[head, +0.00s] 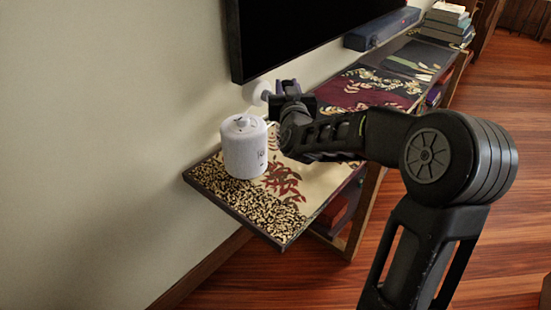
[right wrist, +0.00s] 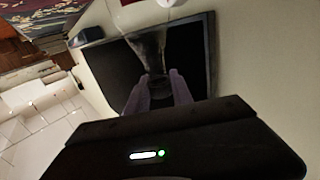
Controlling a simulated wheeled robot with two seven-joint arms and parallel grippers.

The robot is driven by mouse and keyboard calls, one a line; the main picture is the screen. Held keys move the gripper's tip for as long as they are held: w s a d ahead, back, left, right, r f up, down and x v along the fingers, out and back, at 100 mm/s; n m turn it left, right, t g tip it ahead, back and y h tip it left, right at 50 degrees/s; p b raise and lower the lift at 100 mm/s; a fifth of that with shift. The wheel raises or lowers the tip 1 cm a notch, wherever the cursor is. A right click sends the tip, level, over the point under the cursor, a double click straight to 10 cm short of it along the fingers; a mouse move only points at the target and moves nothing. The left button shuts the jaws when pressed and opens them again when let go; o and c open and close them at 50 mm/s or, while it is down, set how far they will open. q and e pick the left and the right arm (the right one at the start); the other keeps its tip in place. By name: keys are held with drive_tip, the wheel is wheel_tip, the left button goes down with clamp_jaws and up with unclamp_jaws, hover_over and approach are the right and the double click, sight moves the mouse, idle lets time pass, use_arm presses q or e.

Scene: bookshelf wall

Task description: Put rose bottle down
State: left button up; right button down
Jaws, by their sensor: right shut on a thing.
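In the head view the held thing is mostly hidden by the gripper. Whether it touches the shelf cannot be told. My left gripper is not in view.
A white lidded canister (head: 245,150) stands upright on the near end of the patterned shelf (head: 250,205). A white rounded thing (head: 257,92) shows behind my gripper. The black screen (head: 310,40) hangs close by. Books (head: 447,22) lie stacked at the far end.

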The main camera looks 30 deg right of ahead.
drive_tip(key=shift+s+r, duration=0.15)
drive_tip(key=shift+f, duration=3.15)
drive_tip(key=shift+f+b, duration=0.35)
drive_tip(key=shift+f, duration=1.6)
drive_tip(key=shift+f+b, duration=0.1)
drive_tip(key=shift+b, duration=0.2)
drive_tip(key=c, duration=1.1)
unclamp_jaws()
